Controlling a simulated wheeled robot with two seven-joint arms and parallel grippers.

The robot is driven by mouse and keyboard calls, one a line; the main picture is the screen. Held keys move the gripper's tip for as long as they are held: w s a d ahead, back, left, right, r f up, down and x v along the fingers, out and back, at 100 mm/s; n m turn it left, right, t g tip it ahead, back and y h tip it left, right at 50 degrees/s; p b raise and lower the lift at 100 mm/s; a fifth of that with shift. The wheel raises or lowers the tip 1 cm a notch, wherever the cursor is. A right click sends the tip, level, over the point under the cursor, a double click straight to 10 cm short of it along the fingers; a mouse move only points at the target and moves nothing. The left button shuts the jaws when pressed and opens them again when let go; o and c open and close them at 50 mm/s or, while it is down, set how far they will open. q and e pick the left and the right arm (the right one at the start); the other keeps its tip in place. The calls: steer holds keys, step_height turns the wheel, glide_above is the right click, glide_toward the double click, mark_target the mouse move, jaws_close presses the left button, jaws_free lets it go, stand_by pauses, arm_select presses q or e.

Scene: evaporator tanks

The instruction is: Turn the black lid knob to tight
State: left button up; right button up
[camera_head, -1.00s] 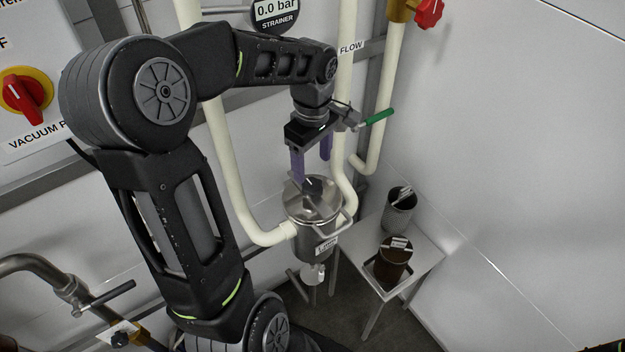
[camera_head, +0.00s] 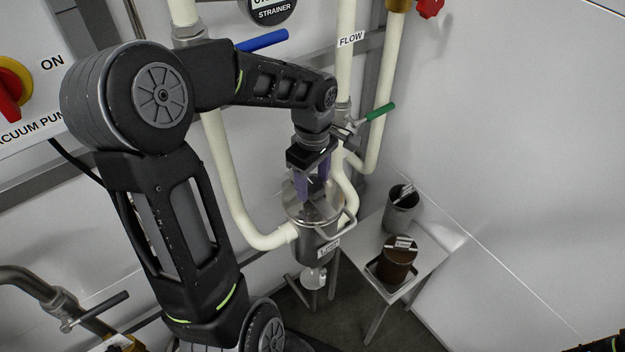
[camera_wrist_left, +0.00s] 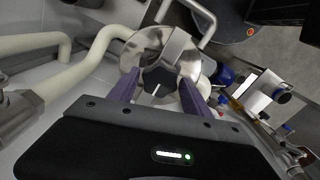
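The black lid knob (camera_wrist_left: 157,80) with a white pointer line sits on the round steel lid (camera_wrist_left: 178,50) of the strainer pot (camera_head: 318,245). My left gripper (camera_wrist_left: 158,88) is above the lid, pointing down, with its two purple fingers apart, one on each side of the knob. In the wrist view the fingertips look close to the knob's sides, and I cannot make out firm contact. In the head view the left gripper (camera_head: 311,186) mostly hides the knob. No tight mark can be read.
Cream pipes (camera_head: 240,215) flank the pot. A green-handled valve (camera_head: 380,113) and a blue handle (camera_head: 263,41) are near my arm.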

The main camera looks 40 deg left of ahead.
arm_select(q)
steer(key=c, duration=1.1)
steer(key=shift+o, duration=0.2)
